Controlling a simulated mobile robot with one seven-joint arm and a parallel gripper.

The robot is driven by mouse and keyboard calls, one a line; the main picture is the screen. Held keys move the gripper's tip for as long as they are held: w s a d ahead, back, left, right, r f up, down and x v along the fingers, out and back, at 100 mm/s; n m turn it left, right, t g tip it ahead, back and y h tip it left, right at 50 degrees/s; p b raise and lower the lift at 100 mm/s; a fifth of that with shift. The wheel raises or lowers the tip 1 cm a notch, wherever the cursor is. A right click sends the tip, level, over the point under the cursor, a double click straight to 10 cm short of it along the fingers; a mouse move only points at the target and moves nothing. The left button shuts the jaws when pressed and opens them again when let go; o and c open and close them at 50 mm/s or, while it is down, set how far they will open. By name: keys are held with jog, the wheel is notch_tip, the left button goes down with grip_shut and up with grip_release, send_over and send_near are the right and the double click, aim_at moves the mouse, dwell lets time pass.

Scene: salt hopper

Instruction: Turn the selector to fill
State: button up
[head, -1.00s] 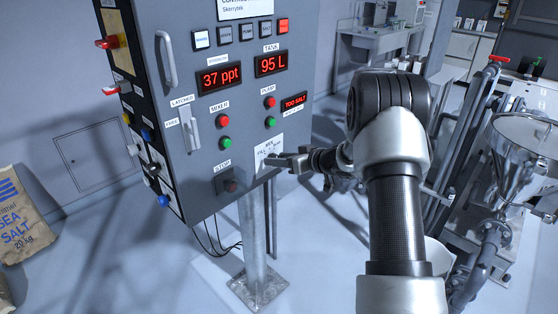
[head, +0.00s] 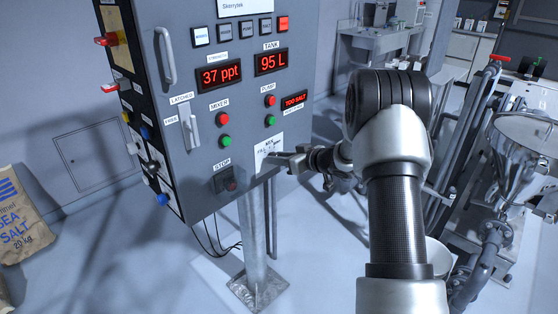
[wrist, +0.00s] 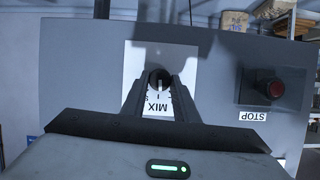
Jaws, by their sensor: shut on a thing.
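The selector is a small dark round knob (wrist: 159,77) with a pale pointer line, set on a white label plate (head: 275,142) low on the grey control cabinet. In the wrist view the plate (wrist: 135,60) appears upside down, with MIX readable below the knob. My gripper (wrist: 160,84) is shut on the knob, one finger on each side. In the head view my gripper (head: 268,161) reaches in from the right and covers the knob. The fingers hide part of the plate's lettering, so I cannot tell which position the pointer marks.
A red STOP button (wrist: 275,89) sits beside the selector plate; the mixer and pump buttons (head: 225,141) are above. Displays read 37 ppt (head: 219,76) and 95 L (head: 271,62). A TOO SALT sign (head: 294,101) is lit. A steel hopper (head: 520,145) stands right.

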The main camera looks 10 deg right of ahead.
jog(key=n+t+h+b, duration=0.1)
jog(key=b, duration=0.3)
jog(key=n+h+b, duration=0.1)
jog(key=n+b, duration=0.1)
jog(key=b, duration=0.2)
jog(key=n+t+b, duration=0.1)
jog(key=n+b, duration=0.1)
jog(key=b, duration=0.2)
jog(key=shift+s+a+f+t+h+b, duration=0.2)
jog(key=shift+a+f+t+h+b, duration=0.1)
jog(key=shift+h, duration=0.1)
jog(key=shift+r+n, duration=0.15)
jog(key=shift+n, duration=0.15)
jog(key=o, duration=1.1)
jog(key=shift+c, duration=0.2)
jog(key=p+v, duration=0.3)
jog(key=v, duration=1.4)
jog(key=shift+s, duration=0.2)
